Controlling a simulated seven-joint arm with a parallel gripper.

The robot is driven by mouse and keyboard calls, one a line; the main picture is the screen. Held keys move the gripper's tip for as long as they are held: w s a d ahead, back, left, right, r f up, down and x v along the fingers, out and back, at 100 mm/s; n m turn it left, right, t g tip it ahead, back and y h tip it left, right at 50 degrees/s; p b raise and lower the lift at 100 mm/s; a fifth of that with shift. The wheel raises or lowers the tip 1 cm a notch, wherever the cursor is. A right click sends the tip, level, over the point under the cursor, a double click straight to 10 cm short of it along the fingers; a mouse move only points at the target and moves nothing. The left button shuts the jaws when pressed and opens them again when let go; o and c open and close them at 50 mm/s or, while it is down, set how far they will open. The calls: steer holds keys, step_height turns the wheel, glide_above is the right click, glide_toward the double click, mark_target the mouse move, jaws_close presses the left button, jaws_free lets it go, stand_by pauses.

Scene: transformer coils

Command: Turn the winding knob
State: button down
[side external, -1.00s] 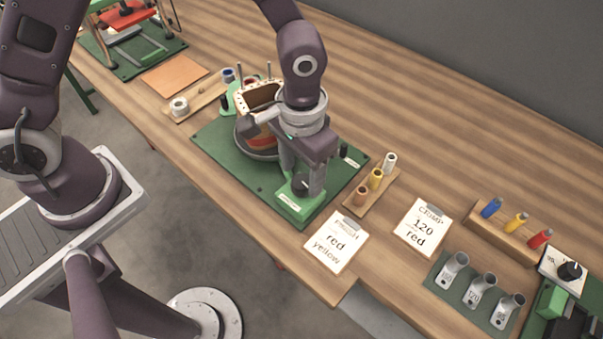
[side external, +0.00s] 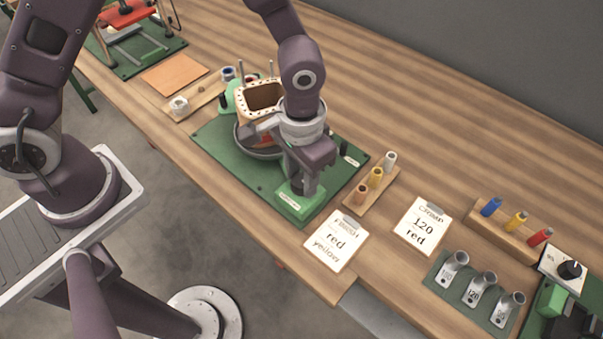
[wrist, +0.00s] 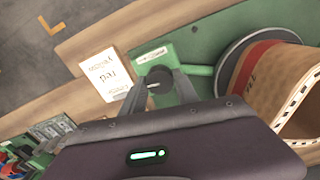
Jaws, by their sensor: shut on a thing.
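The dark winding knob (wrist: 158,76) sits on the green housing (side external: 297,206) at the front corner of the green winding base (side external: 223,143). My gripper (wrist: 157,86) points down over the housing and is shut on the knob, one finger on each side. In the side view my gripper (side external: 299,188) hides most of the knob. The tan coil former (side external: 262,93) with a holed top flange and a red band stands on a grey round turntable (side external: 262,154) beside my gripper. The wrist view shows the former (wrist: 262,85) at right.
A wooden rack with several spools (side external: 376,181) stands close right of the base. Two cards, one reading red and yellow (side external: 334,243) and one reading 120 red (side external: 422,228), lie farther right. Metal cups (side external: 480,289) stand beyond. The back of the table is clear.

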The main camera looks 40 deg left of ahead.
mark_target(301, 179)
steer(key=shift+m, duration=2.9)
steer(key=c, duration=0.9)
jaws_free()
step_height(301, 179, up, 7)
steer(key=shift+r, duration=0.1)
